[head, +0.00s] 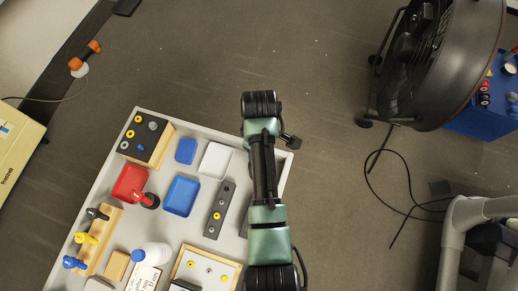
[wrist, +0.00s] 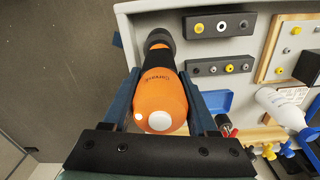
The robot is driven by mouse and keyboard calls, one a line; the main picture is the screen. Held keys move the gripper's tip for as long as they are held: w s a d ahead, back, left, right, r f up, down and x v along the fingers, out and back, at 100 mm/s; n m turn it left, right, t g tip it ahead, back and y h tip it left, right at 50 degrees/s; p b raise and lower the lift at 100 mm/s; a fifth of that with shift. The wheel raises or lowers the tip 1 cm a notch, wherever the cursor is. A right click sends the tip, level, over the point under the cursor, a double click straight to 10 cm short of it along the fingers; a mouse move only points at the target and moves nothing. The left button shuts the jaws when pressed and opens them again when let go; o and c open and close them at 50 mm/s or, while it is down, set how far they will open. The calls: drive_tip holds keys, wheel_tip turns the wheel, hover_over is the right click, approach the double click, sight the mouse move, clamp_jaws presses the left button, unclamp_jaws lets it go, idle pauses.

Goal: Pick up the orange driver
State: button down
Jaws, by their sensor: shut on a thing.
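The orange driver (wrist: 158,95) shows in the wrist view, with a rounded orange handle, a white end cap and a dark collar at its far end. My gripper (wrist: 160,80) has one blue finger along each side of the handle and is shut on it. The driver's far end overlaps the edge of the grey tray (wrist: 130,9) in the picture. I cannot tell whether it touches the tray. In the head view my arm covers the driver and the gripper's fingers.
The grey tray (head: 205,130) carries blue bins (head: 182,196), a red bin (head: 130,182), a white bottle (head: 155,254), a dark strip with studs (head: 217,212) and coloured-handled tools. A large fan (head: 440,60) stands at right. Open floor (head: 340,220) lies right of the tray.

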drive_tip(key=shift+r, duration=0.15)
wheel_tip(320, 180, up, 10)
drive_tip(key=shift+f, duration=0.1)
drive_tip(key=c, duration=0.7)
unclamp_jaws()
drive_tip(key=shift+b, duration=0.3)
clamp_jaws()
